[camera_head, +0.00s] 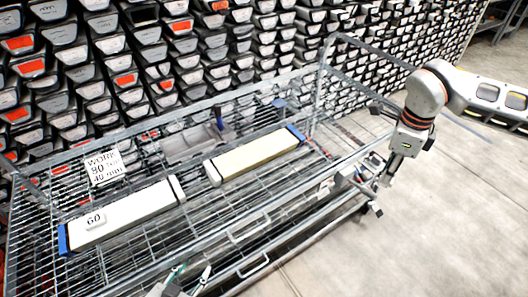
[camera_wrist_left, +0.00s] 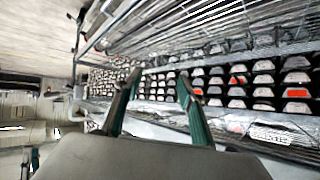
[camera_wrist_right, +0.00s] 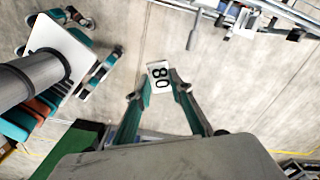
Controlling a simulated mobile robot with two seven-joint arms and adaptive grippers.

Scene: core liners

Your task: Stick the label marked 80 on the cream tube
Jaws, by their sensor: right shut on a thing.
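The cream tube (camera_head: 258,155) lies in the wire cart, right of the middle in the head view. It has a blue cap at its far right end, a white band at its left end, and no label shows on its visible side. The label marked 80 (camera_wrist_right: 159,76) is a small white plate between the fingertips of my right gripper (camera_wrist_right: 166,84), which is shut on it. In the head view this gripper (camera_head: 381,178) is outside the cart's right side, away from the tube. My left gripper (camera_wrist_left: 152,80) is open and empty; it shows partly at the head view's bottom edge (camera_head: 186,284).
A white tube (camera_head: 140,208) with a plate marked 60 (camera_head: 94,221) lies left of the cream tube. A printed card (camera_head: 104,167) stands behind it. The cart's wire rails (camera_head: 265,208) run around both tubes. Stacked core trays fill the back; clear floor lies right.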

